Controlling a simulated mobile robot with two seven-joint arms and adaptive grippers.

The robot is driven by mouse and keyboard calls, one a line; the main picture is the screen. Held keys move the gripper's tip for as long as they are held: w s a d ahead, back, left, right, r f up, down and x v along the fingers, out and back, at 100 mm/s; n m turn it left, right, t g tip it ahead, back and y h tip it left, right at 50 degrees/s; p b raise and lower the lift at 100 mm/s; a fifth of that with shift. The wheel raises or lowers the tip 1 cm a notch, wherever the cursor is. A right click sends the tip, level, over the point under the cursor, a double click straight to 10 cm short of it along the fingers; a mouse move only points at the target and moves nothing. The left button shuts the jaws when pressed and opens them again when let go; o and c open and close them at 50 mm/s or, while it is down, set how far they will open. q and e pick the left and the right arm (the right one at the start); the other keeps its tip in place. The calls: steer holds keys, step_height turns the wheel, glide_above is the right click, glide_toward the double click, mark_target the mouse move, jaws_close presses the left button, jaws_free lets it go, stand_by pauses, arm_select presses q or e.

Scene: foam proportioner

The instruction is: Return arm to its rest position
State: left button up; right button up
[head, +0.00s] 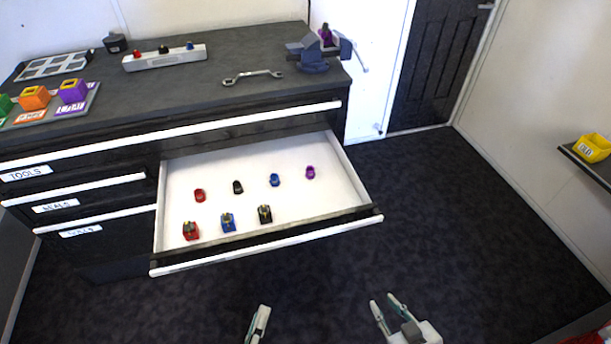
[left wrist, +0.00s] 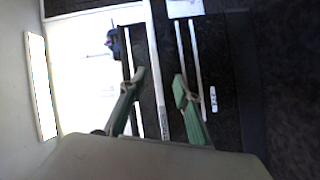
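My left gripper (head: 259,322) shows at the bottom middle of the head view, over the dark floor in front of the open drawer (head: 345,205). In the left wrist view its two green fingers (left wrist: 159,78) are spread apart with nothing between them. My right gripper (head: 384,299) is at the bottom, right of the left one, also over the floor. Its fingers are apart and nothing is between them. Both grippers are clear of the drawer. Most of both arms is out of view.
The white-lined drawer holds several small red, black, blue and purple parts. The dark bench (head: 205,85) carries a vise (head: 318,52), a wrench (head: 253,77) and a colored-block tray (head: 88,103). A yellow bin (head: 592,148) sits on a right wall shelf. The floor right of the drawer is clear.

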arm_select(q)
steer(key=w+a+f+m+g, duration=0.1)
steer(key=w+a+m+g, duration=0.1)
steer(key=m, duration=0.6)
steer(key=w+a+f+m+g+y, duration=0.1)
steer(key=w+a+m+g, duration=0.1)
steer(key=a+m+g, duration=0.2)
steer(key=a+m, duration=0.3)
steer(key=m, duration=0.1)
steer(key=shift+w+a+f, duration=0.15)
steer(key=shift+w+a, duration=0.05)
steer(key=shift+w, duration=0.05)
